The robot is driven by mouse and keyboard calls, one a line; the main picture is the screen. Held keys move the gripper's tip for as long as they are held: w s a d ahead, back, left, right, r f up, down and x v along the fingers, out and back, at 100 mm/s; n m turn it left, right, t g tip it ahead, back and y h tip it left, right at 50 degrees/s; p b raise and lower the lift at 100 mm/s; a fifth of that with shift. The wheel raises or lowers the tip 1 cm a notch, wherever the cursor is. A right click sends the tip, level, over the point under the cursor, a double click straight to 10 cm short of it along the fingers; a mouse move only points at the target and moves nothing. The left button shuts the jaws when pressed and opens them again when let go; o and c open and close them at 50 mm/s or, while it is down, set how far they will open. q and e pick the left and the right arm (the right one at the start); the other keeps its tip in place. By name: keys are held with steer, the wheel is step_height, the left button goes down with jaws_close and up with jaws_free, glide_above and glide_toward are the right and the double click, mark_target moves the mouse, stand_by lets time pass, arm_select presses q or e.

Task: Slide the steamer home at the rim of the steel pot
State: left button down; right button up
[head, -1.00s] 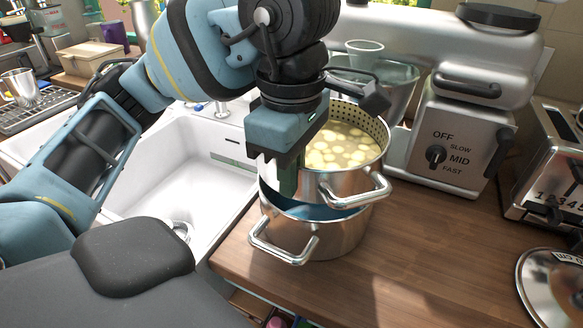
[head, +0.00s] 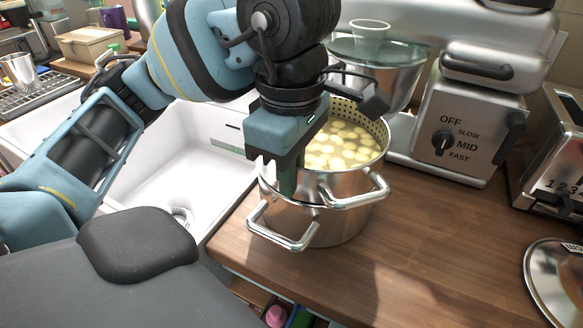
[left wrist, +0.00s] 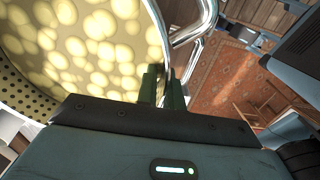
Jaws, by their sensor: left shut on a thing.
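The steel steamer (head: 348,184), with a perforated upper wall and pale round pieces in cloudy liquid, sits down in the mouth of the steel pot (head: 340,228) on the wooden counter. Its loop handle shows just above the pot's rim at the right. The pot's own front handle (head: 283,232) sticks out at the lower left. My left gripper (head: 288,180) points down, shut on the steamer's near-left wall. In the left wrist view the green fingers (left wrist: 162,90) pinch the steamer's rim. The gripper hides part of the rim and wall.
A white sink (head: 185,165) lies left of the pot. A toaster (head: 555,150) and a lid (head: 555,280) are at the right. The counter right of the pot is clear.

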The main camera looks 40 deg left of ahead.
arm_select(q)
steer(key=shift+f, duration=0.2)
stand_by(0.7)
steer(key=c, duration=1.5)
jaws_free()
steer(key=shift+o, duration=0.2)
steer(key=shift+f, duration=0.1)
step_height(320, 180, up, 7)
steer(key=shift+f+p, duration=0.15)
steer(key=shift+p, duration=0.55)
steer(key=shift+r, duration=0.65)
